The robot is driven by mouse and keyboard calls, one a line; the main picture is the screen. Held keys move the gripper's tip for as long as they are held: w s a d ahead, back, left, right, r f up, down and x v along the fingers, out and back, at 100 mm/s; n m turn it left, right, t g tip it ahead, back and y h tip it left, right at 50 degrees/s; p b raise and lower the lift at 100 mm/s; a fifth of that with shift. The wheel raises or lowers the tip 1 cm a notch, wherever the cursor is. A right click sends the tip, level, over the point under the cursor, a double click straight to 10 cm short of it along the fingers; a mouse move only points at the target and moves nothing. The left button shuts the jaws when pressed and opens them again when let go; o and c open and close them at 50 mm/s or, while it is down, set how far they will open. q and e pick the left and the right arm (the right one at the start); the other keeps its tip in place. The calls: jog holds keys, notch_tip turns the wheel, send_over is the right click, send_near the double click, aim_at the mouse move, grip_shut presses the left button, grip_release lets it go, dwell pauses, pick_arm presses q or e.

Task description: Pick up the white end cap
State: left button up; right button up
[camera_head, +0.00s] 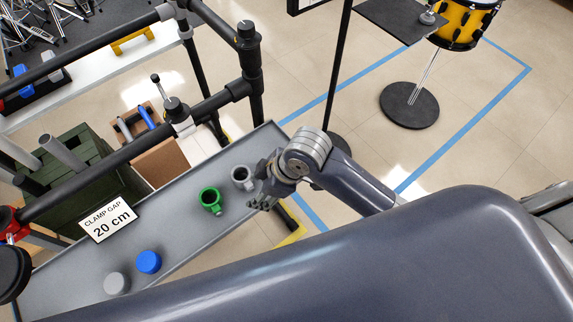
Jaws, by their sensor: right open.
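A pale grey-white round cap (117,284) lies at the near left end of the long grey tray (185,242). It best fits the white end cap. A blue round cap (148,262) lies just to its upper right. My right gripper (258,194) is over the tray's far right end, well away from the pale cap. It is open, beside a grey ring-shaped clamp (242,177); I cannot tell whether they touch. A green ring-shaped clamp (211,199) lies to its left. My left gripper is not in view.
A "CLAMP GAP 20 cm" sign (107,218) stands at the tray's rear edge. A black tube rack (150,135) rises behind the tray. Beyond are a green crate (75,190), a cardboard box (160,160) and a yellow drum (462,22).

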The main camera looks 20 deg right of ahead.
jog(key=w+d+r+n+g+h, duration=0.3)
jog(key=w+d+n+h, duration=0.1)
jog(key=w+d+n, duration=0.45)
jog(key=shift+n, duration=0.25)
jog(key=f, duration=0.7)
jog(key=d+f, duration=0.1)
jog(key=f, duration=0.2)
jog(key=shift+s+f+p, duration=0.1)
jog(key=shift+f+p, duration=0.05)
jog(key=shift+p, duration=0.25)
jog(key=c, duration=0.7)
